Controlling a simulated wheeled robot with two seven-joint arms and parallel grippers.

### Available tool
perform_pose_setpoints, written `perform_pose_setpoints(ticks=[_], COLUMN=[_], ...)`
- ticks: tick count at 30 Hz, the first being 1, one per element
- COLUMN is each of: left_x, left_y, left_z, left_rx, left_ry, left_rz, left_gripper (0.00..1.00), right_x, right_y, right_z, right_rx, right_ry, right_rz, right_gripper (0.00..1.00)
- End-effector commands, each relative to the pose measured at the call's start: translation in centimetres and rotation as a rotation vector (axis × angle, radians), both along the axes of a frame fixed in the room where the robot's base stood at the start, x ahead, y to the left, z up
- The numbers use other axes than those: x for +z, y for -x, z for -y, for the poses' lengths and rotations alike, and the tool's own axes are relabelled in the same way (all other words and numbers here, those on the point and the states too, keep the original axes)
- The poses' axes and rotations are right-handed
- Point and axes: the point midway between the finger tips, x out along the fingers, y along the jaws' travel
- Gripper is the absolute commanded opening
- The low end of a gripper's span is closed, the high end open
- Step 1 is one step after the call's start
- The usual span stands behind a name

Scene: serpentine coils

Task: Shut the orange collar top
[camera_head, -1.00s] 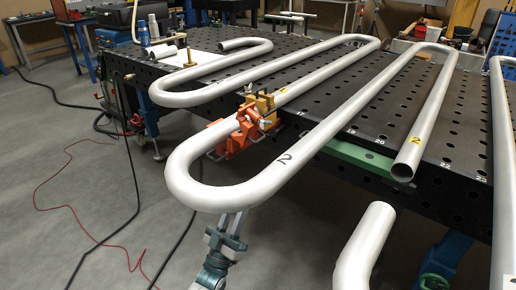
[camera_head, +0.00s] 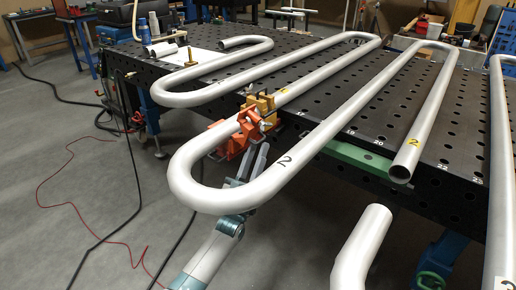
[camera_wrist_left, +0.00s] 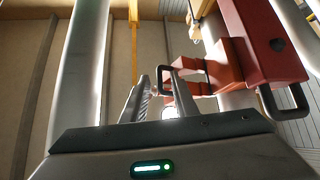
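The orange collar (camera_head: 228,145) sits around or against the lower bend of a grey coil pipe (camera_head: 290,155). It is partly hidden, and I cannot tell its hinge position in the head view. In the left wrist view its red-orange blocks (camera_wrist_left: 265,42) stand at upper right beside the pipe, with dark looped handles. My left gripper (camera_head: 262,150) reaches up from below, inside the bend, next to the collar. In the left wrist view its two fingers (camera_wrist_left: 160,90) stand apart, with a dark handle near their tips. I cannot tell whether they touch it. My right gripper is not in view.
A yellow collar (camera_head: 262,103) is close behind the orange one on the pipe. The perforated black table (camera_head: 360,150) carries several serpentine pipe runs. Another pipe end (camera_head: 372,220) rises at front right. The pipe bend surrounds my left arm.

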Motion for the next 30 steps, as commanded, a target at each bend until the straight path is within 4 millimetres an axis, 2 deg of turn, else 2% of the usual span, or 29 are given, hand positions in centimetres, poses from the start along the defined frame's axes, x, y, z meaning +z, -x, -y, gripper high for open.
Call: perform_pose_setpoints(ticks=[13,17,30], left_x=[0.57,0.56,0.54], left_y=[-0.54,-0.52,-0.52], left_z=[0.27,0.26,0.24], left_rx=[0.000,0.000,0.000], left_ry=[0.000,0.000,0.000], left_rz=[0.000,0.000,0.000], left_gripper=[0.26,0.00,0.00], right_x=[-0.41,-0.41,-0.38], right_y=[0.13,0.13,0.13], right_z=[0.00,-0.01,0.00], right_rx=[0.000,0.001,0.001], right_ry=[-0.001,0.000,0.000], right_rz=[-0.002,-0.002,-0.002], right_gripper=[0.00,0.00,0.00])
